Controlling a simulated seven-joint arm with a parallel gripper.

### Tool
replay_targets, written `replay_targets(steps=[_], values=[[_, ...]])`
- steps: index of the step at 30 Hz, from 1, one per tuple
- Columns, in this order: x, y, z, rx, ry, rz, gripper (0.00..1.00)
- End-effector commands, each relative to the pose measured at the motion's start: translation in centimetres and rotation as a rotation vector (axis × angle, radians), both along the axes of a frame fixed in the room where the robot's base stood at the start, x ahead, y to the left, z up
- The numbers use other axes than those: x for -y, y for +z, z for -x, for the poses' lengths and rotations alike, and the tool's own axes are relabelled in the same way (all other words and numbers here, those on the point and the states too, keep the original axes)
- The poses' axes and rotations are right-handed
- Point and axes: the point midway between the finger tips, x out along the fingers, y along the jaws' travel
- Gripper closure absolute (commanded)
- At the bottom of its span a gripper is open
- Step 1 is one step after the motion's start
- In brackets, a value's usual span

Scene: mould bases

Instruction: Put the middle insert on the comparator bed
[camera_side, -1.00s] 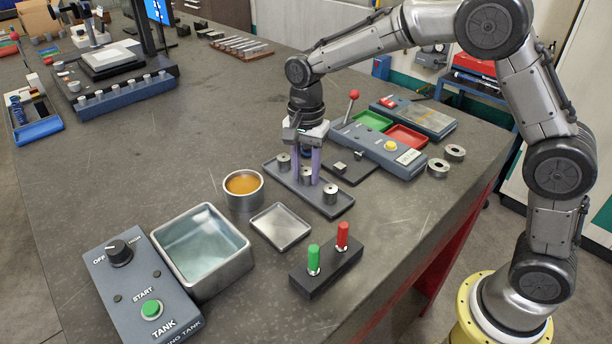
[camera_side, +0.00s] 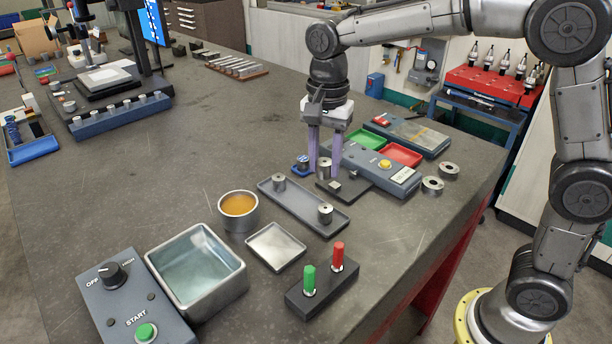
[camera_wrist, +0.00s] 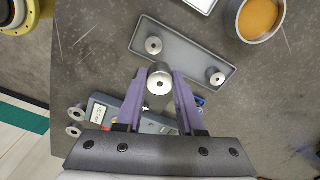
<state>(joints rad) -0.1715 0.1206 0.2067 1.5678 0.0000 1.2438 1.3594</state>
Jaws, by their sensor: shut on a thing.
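My gripper (camera_side: 324,164) is shut on the middle insert (camera_side: 324,174), a short steel cylinder with a hole in its top. It also shows between the purple fingers in the wrist view (camera_wrist: 160,84). The grey tray (camera_side: 300,207) holds two similar inserts, one at its far end (camera_side: 279,183) and one at its near end (camera_side: 325,214); its middle is empty. The held insert is beyond the tray, beside the comparator's dark bed (camera_side: 350,193) in the side view. I cannot tell its exact height. My fingers hide part of the comparator body (camera_side: 395,175).
Green (camera_side: 364,138) and red (camera_side: 402,154) bins lie behind the comparator. Two steel rings (camera_side: 433,186) sit to its right. An orange-filled cup (camera_side: 238,208), a liquid tank (camera_side: 196,268), a small plate (camera_side: 275,247) and a block with green and red pegs (camera_side: 322,287) stand nearer.

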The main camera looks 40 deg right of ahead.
Motion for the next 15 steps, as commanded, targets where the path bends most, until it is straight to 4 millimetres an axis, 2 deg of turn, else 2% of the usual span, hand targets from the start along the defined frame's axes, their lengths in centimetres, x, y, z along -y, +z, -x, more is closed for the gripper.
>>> replay_targets(steps=[1,6,12,15], values=[[0.2,0.6,1.4,0.002,0.0,-0.001,1.0],[0.8,2.1,4.9,0.002,0.0,-0.001,1.0],[1.3,3.1,7.5,-0.001,0.0,0.0,1.0],[1.4,3.4,7.9,0.0,0.021,0.0,1.0]])
